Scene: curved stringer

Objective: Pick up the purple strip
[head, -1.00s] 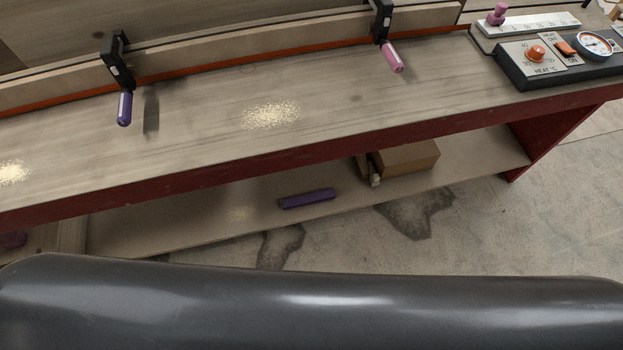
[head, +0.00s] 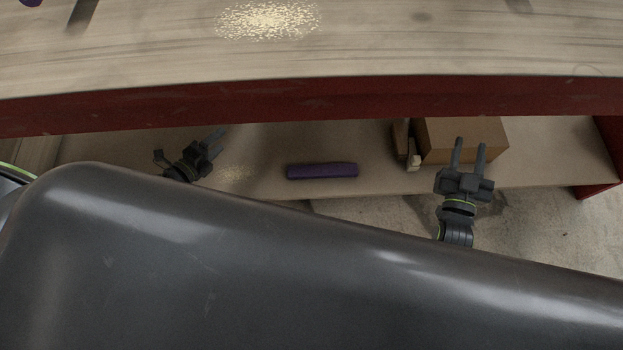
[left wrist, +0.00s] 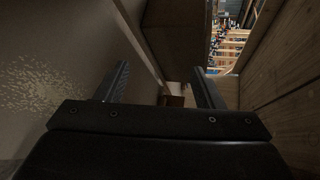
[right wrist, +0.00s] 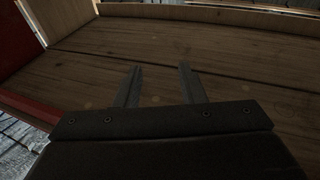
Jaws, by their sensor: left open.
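The purple strip (head: 322,170) lies on the lower shelf under the bench, near the shelf's front edge in the head view. My left gripper (head: 214,140) is at the shelf, to the left of the strip and apart from it. Its fingers are open and empty, as the left wrist view (left wrist: 160,85) also shows. My right gripper (head: 470,145) is to the right of the strip, in front of the cardboard box, with its fingers apart and nothing between them. The right wrist view (right wrist: 158,85) shows the same open fingers. I cannot make out the strip in either wrist view.
A cardboard box (head: 462,138) and small wooden pieces (head: 413,160) stand on the shelf right of the strip. The bench's red front edge (head: 300,103) runs above the shelf. Pale dust (head: 268,20) lies on the bench top. The shelf around the strip is clear.

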